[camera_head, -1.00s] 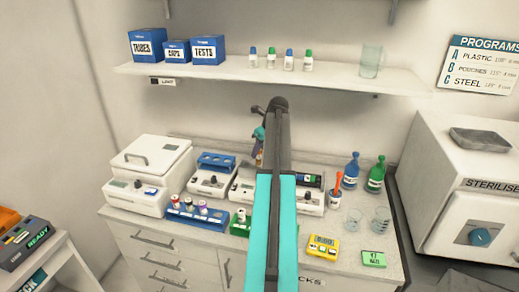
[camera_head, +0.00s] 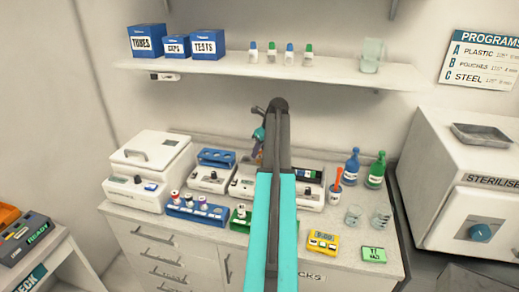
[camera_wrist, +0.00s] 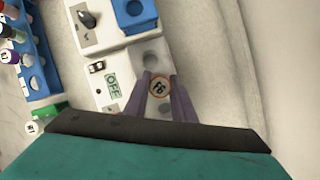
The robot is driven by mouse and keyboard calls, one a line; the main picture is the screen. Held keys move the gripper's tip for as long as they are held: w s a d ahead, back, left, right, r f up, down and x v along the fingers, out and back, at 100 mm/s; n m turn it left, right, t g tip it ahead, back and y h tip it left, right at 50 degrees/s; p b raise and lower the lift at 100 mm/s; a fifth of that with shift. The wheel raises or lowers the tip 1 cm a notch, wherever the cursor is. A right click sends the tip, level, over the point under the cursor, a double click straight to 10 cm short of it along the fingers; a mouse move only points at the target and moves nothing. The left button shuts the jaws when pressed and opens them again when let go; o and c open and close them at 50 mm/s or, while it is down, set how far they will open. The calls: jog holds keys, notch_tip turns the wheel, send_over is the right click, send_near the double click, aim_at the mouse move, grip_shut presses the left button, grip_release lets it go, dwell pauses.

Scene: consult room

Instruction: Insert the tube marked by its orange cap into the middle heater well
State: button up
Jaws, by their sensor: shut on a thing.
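An orange-rimmed cap with a dark mark on its pale top (camera_wrist: 159,87) sits between my purple fingers in the wrist view. My gripper (camera_wrist: 159,92) is shut on this tube. The white heater (camera_wrist: 118,78) lies below, with an OFF label. One round grey well (camera_wrist: 152,58) shows above the cap in the picture and another (camera_wrist: 164,110) below it, so the cap lines up between them. The tube's lower end is hidden, so I cannot tell how deep it is. In the head view my arm covers much of the heater (camera_head: 243,187).
A blue rack (camera_head: 200,210) with several capped tubes stands in front. A shelf (camera_head: 320,77) runs above.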

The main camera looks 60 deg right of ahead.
jog(key=shift+f, duration=0.5)
jog(key=o, duration=1.1)
jog(key=shift+b+v, duration=0.6)
jog(key=shift+v, duration=0.5)
jog(key=shift+b+v, duration=0.85)
jog(key=shift+v, duration=1.8)
